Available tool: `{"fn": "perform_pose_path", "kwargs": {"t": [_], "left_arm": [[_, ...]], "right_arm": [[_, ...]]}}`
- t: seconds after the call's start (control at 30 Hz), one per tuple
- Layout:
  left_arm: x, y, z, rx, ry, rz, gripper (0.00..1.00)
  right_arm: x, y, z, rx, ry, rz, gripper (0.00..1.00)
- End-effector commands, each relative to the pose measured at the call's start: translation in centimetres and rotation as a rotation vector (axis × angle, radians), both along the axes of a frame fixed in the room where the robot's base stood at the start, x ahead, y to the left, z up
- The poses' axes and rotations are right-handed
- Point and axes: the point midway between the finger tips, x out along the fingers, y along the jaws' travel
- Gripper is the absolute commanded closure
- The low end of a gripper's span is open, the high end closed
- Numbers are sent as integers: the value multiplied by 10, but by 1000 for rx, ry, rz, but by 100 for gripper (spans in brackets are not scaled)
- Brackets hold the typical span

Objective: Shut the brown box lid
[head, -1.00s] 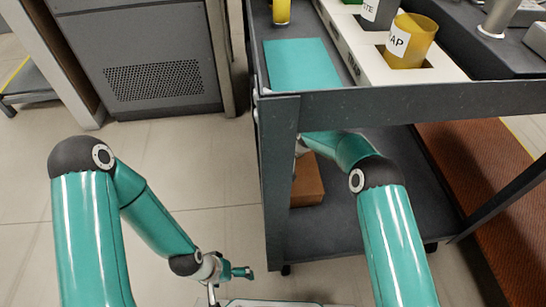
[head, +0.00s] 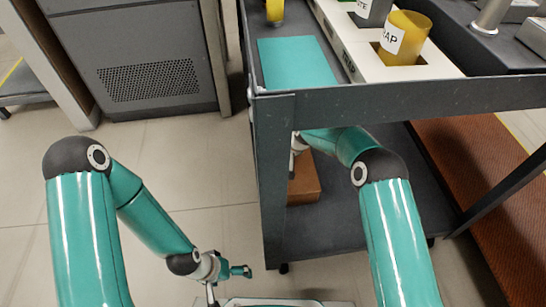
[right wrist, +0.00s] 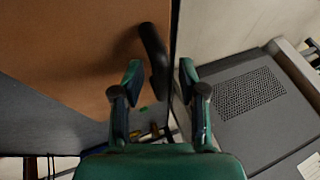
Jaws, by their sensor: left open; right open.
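The brown box (head: 304,184) sits on the lower shelf of the cart, partly hidden by the cart's front post and my right arm. In the right wrist view a broad brown panel (right wrist: 70,45) fills the upper left. A dark rod-like piece (right wrist: 154,50) stands out from near its edge and casts a shadow on it. My right gripper (right wrist: 161,76) is open, with its fingertips on either side of that piece's lower end; contact cannot be told. In the head view this gripper is mostly hidden by the post. My left gripper (head: 240,272) is open and empty, low beside the cart.
The cart's grey front rail (head: 400,98) and post (head: 272,180) stand close to my right arm. The upper deck holds a teal panel (head: 297,62) and a yellow cup (head: 405,38). A grey cabinet (head: 140,55) stands behind. Floor to the left is free.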

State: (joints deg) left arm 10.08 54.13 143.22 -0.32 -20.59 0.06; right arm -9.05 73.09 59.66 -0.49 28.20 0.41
Motion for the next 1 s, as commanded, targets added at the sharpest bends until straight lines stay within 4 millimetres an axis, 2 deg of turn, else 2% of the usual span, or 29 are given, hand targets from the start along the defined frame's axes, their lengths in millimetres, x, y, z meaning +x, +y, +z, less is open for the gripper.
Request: {"fn": "perform_pose_path", "kwargs": {"t": [0.2,0.37,1.0], "left_arm": [[0,0,0,0,0,0,0],[0,0,0,0,0,0,0],[0,0,-1,0,0,0,0]], "right_arm": [[-13,-12,31,0,0,1,59],[-20,-19,46,0,2,2,59],[-23,-21,50,0,3,3,59]]}}
